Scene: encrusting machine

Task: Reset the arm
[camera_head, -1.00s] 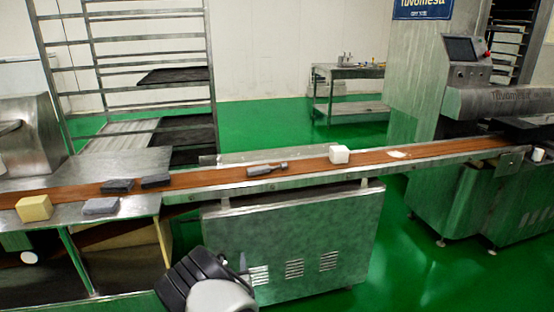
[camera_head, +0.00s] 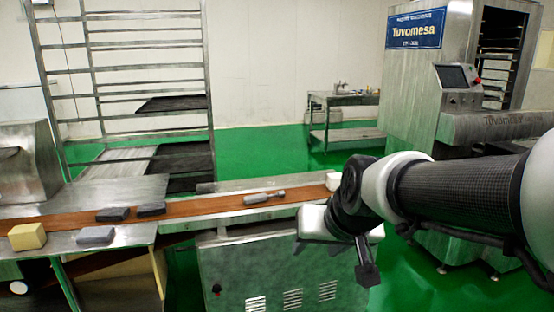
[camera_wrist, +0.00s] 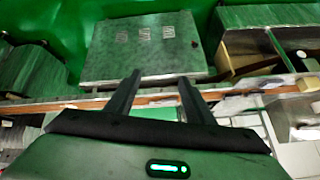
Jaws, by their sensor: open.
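My arm (camera_head: 460,195) reaches in from the right edge of the head view, with its wrist bent downward. My gripper (camera_head: 316,242) hangs in front of the conveyor, above the steel cabinet. In the wrist view my gripper (camera_wrist: 158,84) shows two dark fingers spread apart with nothing between them. The fingertips overlap the vented cabinet (camera_wrist: 140,60) in that view. I cannot tell the exact distance to it. In the head view my arm hides the right part of the conveyor.
The brown conveyor belt (camera_head: 215,209) carries dark blocks (camera_head: 113,214), a grey tool (camera_head: 264,197) and a white block (camera_head: 333,180). A yellow block (camera_head: 27,236) and a grey block (camera_head: 95,235) lie on the left steel table. The Tuvomesa machine (camera_head: 420,100) stands behind my arm. Green floor is open behind.

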